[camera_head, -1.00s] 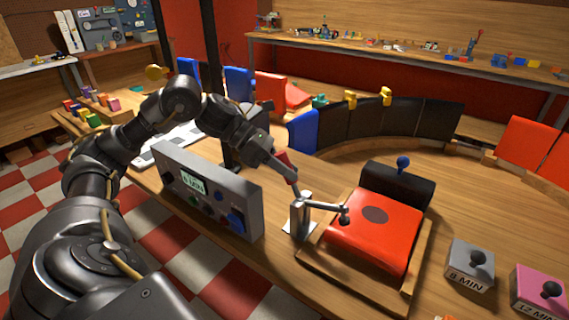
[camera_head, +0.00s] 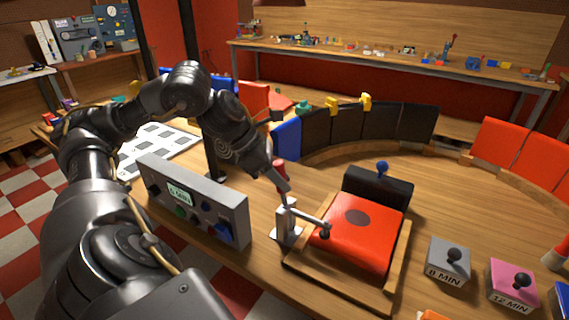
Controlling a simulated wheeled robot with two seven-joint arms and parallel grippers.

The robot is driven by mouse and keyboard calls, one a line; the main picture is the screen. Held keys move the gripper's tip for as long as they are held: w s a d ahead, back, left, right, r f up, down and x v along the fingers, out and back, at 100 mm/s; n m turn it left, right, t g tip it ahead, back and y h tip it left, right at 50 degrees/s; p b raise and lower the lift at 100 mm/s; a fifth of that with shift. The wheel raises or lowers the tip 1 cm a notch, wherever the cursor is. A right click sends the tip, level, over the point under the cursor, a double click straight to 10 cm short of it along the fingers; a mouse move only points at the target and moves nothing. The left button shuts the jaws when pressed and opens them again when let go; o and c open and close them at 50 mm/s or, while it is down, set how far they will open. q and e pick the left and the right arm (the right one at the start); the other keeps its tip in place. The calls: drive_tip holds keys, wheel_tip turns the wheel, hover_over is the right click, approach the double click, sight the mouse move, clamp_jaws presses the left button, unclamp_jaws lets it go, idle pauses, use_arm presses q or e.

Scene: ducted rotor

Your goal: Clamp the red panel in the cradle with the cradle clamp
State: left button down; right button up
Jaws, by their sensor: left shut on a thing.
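The red panel (camera_head: 362,240) lies in the wooden cradle (camera_head: 395,270), with a dark round spot on its face. The cradle clamp (camera_head: 289,222) is a metal post at the cradle's left side. Its bar reaches right to a dark tip (camera_head: 325,232) at the panel's left edge; I cannot tell whether the tip touches the panel. My left gripper (camera_head: 281,184) is shut on the clamp's red handle (camera_head: 280,172), which it partly hides. My right gripper is not in view.
A grey control box (camera_head: 195,200) stands left of the clamp. A black block with a blue knob (camera_head: 382,167) is behind the panel. Grey (camera_head: 448,258) and pink (camera_head: 512,282) timer blocks stand right. Black panels (camera_head: 348,125) line the curved rack behind.

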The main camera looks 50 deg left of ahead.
use_arm(q)
drive_tip(key=c, duration=1.2)
unclamp_jaws()
drive_tip(key=shift+o, duration=0.2)
drive_tip(key=shift+r, duration=0.1)
